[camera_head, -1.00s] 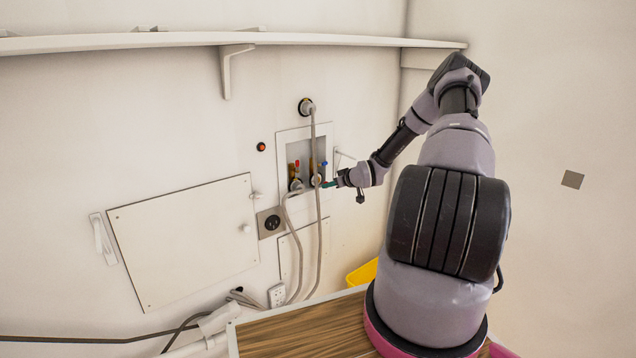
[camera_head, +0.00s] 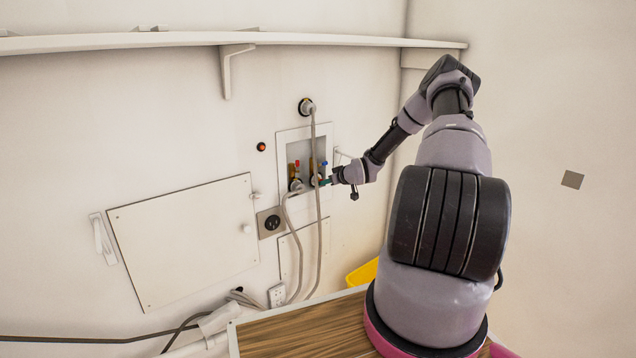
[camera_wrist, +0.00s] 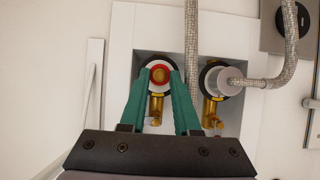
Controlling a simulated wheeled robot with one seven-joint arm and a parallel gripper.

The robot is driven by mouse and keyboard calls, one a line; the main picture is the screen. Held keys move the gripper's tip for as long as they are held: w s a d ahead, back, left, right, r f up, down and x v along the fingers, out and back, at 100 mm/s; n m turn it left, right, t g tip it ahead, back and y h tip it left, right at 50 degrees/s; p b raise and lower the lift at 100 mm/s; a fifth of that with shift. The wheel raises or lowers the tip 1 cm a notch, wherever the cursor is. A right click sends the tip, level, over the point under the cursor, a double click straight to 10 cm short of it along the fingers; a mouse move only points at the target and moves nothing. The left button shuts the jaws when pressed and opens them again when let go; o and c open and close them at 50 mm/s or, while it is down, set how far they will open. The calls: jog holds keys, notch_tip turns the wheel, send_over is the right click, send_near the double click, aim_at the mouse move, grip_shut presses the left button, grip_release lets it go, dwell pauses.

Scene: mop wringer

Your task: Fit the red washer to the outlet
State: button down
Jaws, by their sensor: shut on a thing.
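My gripper (camera_wrist: 161,78) has green fingers shut on the red washer (camera_wrist: 160,70), which shows as a small red ring between the fingertips. The washer is in front of a round outlet (camera_wrist: 144,82) with a pale rim and a brass valve (camera_wrist: 156,106) in the recessed wall box. The ring looks roughly centred on the outlet in the wrist view. I cannot tell whether it touches or sits on it. In the head view my gripper (camera_head: 325,182) reaches the right side of the box, and the washer is too small to make out.
A second outlet (camera_wrist: 212,78) has a braided hose (camera_wrist: 262,82) attached. Another hose (camera_wrist: 191,40) hangs close beside the fingers, and its upper end is at a round wall fitting (camera_head: 306,106). The box frame (camera_wrist: 122,30) surrounds the recess. A shelf (camera_head: 150,40) runs above.

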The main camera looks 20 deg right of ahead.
jog(key=shift+w+a, duration=0.3)
jog(key=shift+w, duration=0.6)
dwell(0.4)
jog(key=c, duration=0.5)
grip_release()
jog(key=shift+c, duration=0.2)
jog(key=v, duration=1.1)
jog(key=s+a+r+m+g+h, duration=0.1)
jog(key=s+a+r+h, duration=0.15)
jog(key=s+r, duration=0.5)
jog(key=s+a+r+m+g+h, duration=0.1)
jog(key=s+a+r+g, duration=0.2)
jog(key=r, duration=0.8)
jog(key=s+a+r+m+h, duration=0.1)
jog(key=s+a+r+h, duration=0.15)
jog(key=s+r, duration=0.5)
jog(key=s+a+r+m+y, duration=0.1)
jog(key=s+a+r, duration=0.2)
jog(key=s, duration=0.5)
jog(key=s+a+r+m+y, duration=0.2)
jog(key=s+a+r, duration=0.2)
jog(key=s, duration=0.3)
jog(key=s+a+r+m+y, duration=0.1)
jog(key=s+a+r, duration=0.3)
jog(key=s, duration=0.4)
jog(key=shift+s+m, duration=0.3)
jog(key=shift+m, duration=0.1)
